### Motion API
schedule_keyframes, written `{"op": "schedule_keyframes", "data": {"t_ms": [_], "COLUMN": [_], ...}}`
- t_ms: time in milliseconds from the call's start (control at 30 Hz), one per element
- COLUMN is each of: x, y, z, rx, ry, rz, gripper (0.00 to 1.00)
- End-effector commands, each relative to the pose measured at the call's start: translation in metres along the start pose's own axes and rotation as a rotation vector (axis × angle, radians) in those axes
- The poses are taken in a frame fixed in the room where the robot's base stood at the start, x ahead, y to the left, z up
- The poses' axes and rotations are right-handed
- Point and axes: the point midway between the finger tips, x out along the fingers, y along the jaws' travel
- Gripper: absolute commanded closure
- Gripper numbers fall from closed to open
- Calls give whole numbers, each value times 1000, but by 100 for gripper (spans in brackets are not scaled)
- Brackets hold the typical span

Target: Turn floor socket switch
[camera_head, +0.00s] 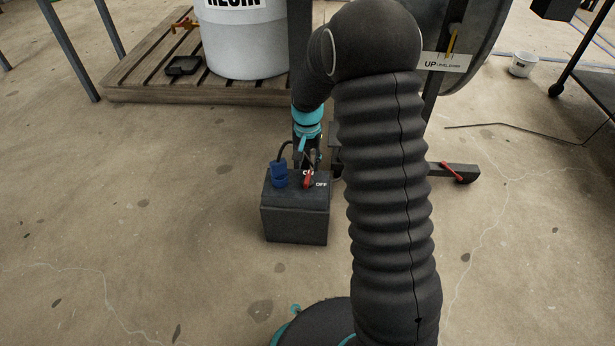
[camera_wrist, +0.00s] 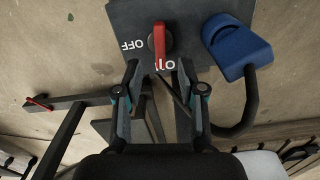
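The floor socket (camera_head: 295,222) is a dark grey box on the concrete, with a blue plug (camera_head: 279,175) in its top. A red switch lever (camera_head: 308,180) stands on the top beside ON and OFF labels. In the wrist view the red lever (camera_wrist: 159,42) lies along the picture's vertical, its near end over the ON label; OFF is to its left. The blue plug (camera_wrist: 238,46) is at right. My gripper (camera_wrist: 160,68) is open, its two fingertips apart on either side of the lever's near end. Contact cannot be told. In the head view my arm partly hides the gripper.
A resin drum (camera_head: 243,38) stands on a wooden pallet (camera_head: 190,92) behind the socket. The plug's cable (camera_wrist: 246,108) curves beside my right finger. A dark stand foot with a red handle (camera_head: 452,172) lies to the right. The floor left of the socket is clear.

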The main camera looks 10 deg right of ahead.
Motion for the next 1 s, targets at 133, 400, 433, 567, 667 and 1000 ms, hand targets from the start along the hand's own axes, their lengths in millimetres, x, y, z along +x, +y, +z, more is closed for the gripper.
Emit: {"op": "schedule_keyframes", "data": {"t_ms": [133,400,433,567,667,1000], "x": [29,55,57,59,59,59], "y": [0,0,0,0,0,0], "z": [1,0,0,0,0,0], "rx": [0,0,0,0,0,0], "ry": [-3,0,0,0,0,0], "rz": [1,0,0,0,0,0], "gripper": [60,60,60,60,60,100]}}
